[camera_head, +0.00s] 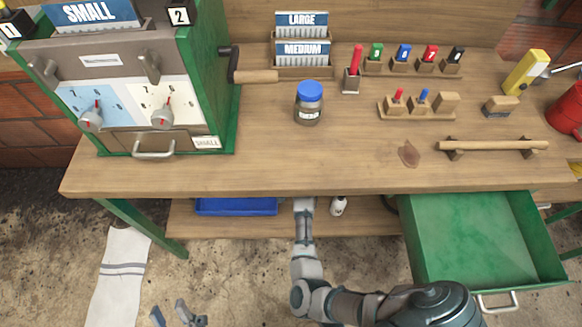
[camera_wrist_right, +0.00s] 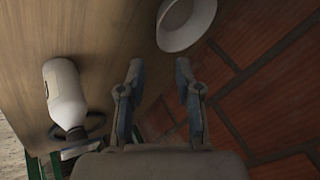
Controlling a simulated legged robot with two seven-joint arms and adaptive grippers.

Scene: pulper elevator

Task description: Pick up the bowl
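A white bowl (camera_wrist_right: 187,24) shows at the top of the right wrist view, partly cut off by the frame edge. It lies beyond my right gripper (camera_wrist_right: 160,66), whose two fingers are spread with nothing between them. The fingertips are apart from the bowl. In the head view my right arm reaches under the workbench, and the bench top hides its gripper. The bowl cannot be seen there. My left gripper (camera_head: 172,313) is at the bottom left of the head view, fingers apart and empty, over the floor.
A white bottle (camera_wrist_right: 64,92) stands left of my right gripper; it also shows on the lower shelf (camera_head: 375,222) in the head view. A blue tray (camera_head: 236,206) is left of my arm. A green drawer (camera_head: 475,240) hangs open at right. A brick wall (camera_wrist_right: 255,75) is close.

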